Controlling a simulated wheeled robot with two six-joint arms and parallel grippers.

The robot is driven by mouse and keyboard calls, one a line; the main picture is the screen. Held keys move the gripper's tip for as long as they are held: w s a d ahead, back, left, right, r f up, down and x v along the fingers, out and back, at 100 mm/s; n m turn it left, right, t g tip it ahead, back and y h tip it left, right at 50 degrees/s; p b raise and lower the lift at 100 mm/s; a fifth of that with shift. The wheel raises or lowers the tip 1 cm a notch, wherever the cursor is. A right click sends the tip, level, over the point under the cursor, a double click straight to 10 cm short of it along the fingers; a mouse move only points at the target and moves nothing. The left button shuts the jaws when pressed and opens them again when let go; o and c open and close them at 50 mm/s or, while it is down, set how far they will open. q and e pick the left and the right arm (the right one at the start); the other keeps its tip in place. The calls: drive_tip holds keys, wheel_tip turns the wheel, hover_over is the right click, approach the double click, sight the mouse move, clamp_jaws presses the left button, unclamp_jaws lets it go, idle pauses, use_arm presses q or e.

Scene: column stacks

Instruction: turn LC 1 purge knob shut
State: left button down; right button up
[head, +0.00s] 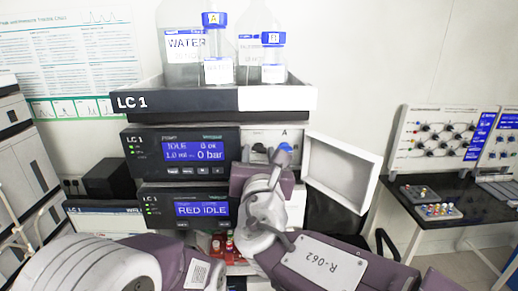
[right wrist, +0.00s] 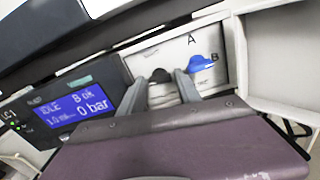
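The LC 1 pump module (head: 133,144) has a display reading IDLE and 0 bar. A white panel to the right of the display carries a dark knob (head: 259,148) and a blue knob (head: 284,147). In the head view my right gripper (head: 261,157) partly covers the panel. My left gripper is not in view.
A white door (head: 342,172) stands open right of the panel. Bottles, including a WATER bottle (head: 181,55), stand in the LC 1 top tray (head: 216,101). A lower module (head: 160,208) reads RED IDLE. A black bench (head: 470,207) with a small device is at right.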

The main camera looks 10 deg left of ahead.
drive_tip(key=shift+s+d, duration=0.1)
drive_tip(key=shift+s, duration=0.15)
drive_tip(key=c, duration=0.3)
clamp_jaws()
